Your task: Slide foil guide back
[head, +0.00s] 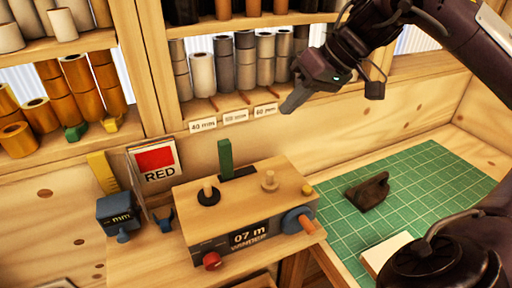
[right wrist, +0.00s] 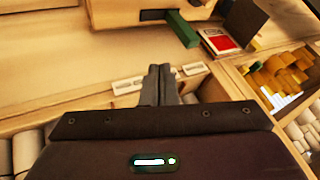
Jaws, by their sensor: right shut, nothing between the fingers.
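The wooden winding machine (head: 250,186) stands on the bench, with a dark peg, a pale peg and a green upright block (head: 225,157) set in a dark slot on its top. This block looks like the foil guide. It also shows in the right wrist view as a green bar (right wrist: 183,29) beside the machine body. My right gripper (head: 289,106) is shut and empty, above and behind the machine, in front of the shelf labels. Its fingers show close together in the right wrist view (right wrist: 160,75), apart from the green block. My left gripper is not in view.
Shelves of grey (head: 245,70) and orange rolls (head: 75,75) stand behind. A RED card (head: 156,164) and a blue mm block (head: 117,211) are left of the machine. A green cutting mat (head: 415,170) with a dark object (head: 368,191) is at right.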

